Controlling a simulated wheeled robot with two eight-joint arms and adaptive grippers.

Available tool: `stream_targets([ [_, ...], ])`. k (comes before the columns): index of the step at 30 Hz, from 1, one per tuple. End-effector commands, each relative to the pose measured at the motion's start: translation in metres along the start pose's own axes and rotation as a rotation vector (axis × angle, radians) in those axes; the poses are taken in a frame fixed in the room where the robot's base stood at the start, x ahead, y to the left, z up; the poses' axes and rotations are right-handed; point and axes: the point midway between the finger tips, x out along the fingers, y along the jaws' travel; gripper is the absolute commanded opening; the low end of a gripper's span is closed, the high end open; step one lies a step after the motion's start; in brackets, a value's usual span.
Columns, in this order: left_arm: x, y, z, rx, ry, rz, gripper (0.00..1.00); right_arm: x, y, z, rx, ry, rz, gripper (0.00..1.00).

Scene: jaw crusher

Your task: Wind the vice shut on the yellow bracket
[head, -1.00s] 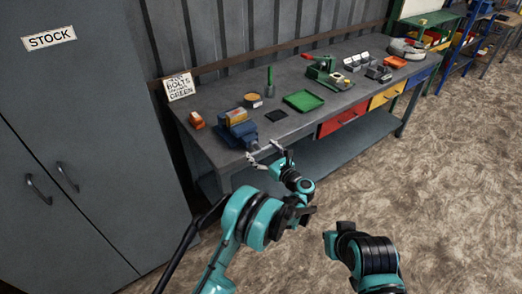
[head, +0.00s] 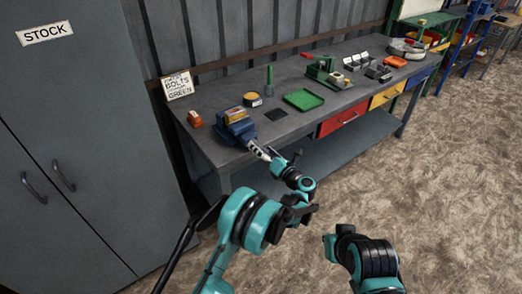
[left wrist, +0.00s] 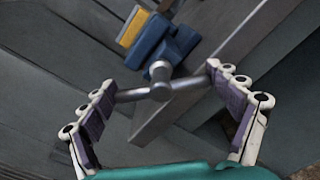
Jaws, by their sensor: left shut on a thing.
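My left gripper (head: 262,152) is at the screw end. In the left wrist view the gripper (left wrist: 160,84) has a finger at each end of the grey handle bar (left wrist: 186,85), shut on it. My right gripper is out of view; only its arm shows.
On the bench (head: 205,90) are a black pad (head: 276,114), a green tray (head: 303,99), a round tin (head: 253,99) and an orange item (head: 194,118). The grey stock cabinet (head: 100,150) stands at left. The floor in front is clear.

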Motion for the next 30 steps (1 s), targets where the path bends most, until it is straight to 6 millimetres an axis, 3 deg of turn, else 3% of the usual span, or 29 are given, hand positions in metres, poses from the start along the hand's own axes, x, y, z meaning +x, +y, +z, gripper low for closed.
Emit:
stream_targets([
  [30, 0.001, -0.005, -0.002, 0.897, -0.001, 0.001, 0.6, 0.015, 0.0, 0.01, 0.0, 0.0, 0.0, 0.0],
])
